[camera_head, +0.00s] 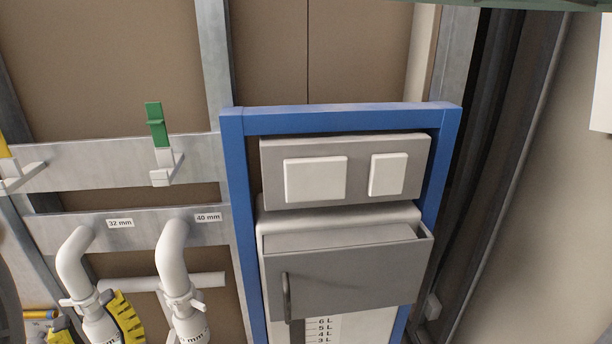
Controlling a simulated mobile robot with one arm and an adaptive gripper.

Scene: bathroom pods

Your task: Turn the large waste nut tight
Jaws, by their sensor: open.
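The white 40 mm waste pipe (173,255) bends down from the wall rail, under a "40 mm" label. A white winged nut (184,302) sits around its lower part; the sleeve below it is cut by the frame's bottom edge. My gripper (92,326) is at the bottom left, with yellow and black ribbed fingers apart. In the picture its fingers lie on either side of the 32 mm pipe (75,262), left of the large nut. The right finger is between the two pipes. I cannot tell its depth or whether it touches anything.
A smaller white winged nut (79,301) is on the 32 mm pipe. A blue frame (236,200) with a grey and white cistern (350,265) stands to the right. A green lever valve (156,125) is on the upper rail (95,164). A horizontal white pipe (208,280) runs behind.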

